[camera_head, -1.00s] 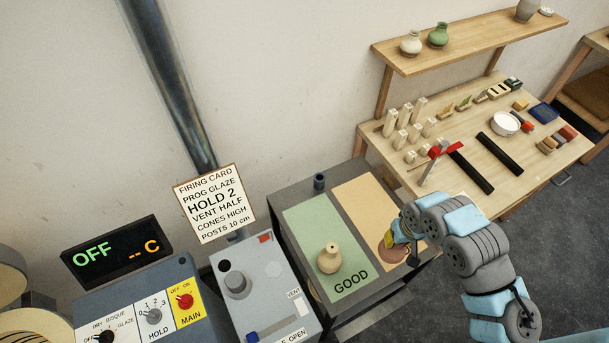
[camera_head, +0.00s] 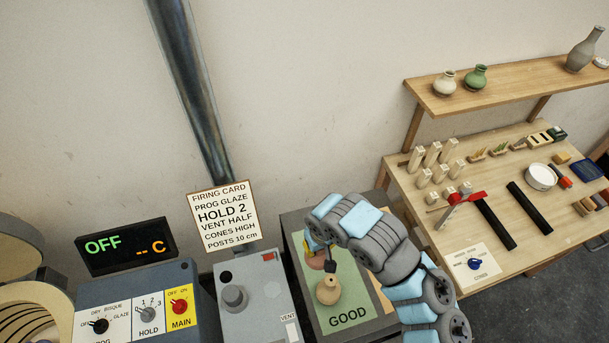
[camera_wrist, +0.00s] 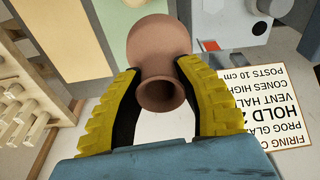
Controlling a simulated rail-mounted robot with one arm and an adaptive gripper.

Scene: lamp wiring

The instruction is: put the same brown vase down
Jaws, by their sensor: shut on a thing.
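The brown vase (camera_head: 315,263) is in my gripper (camera_head: 316,247) in the head view, over the far part of the green GOOD mat (camera_head: 350,298), just behind the beige vase (camera_head: 328,291). In the wrist view the reddish-brown vase (camera_wrist: 158,42) has its open mouth toward the camera. The yellow fingers of my gripper (camera_wrist: 158,72) are shut on its neck from both sides. My arm covers part of the mat. I cannot tell whether the vase's base touches the mat.
The kiln control boxes (camera_head: 235,297) and the firing card (camera_head: 224,216) stand to the left. A workbench (camera_head: 485,225) with posts, a hammer and a white bowl is on the right. A shelf (camera_head: 510,80) above it holds several pots. The beige vase stands close to the held one.

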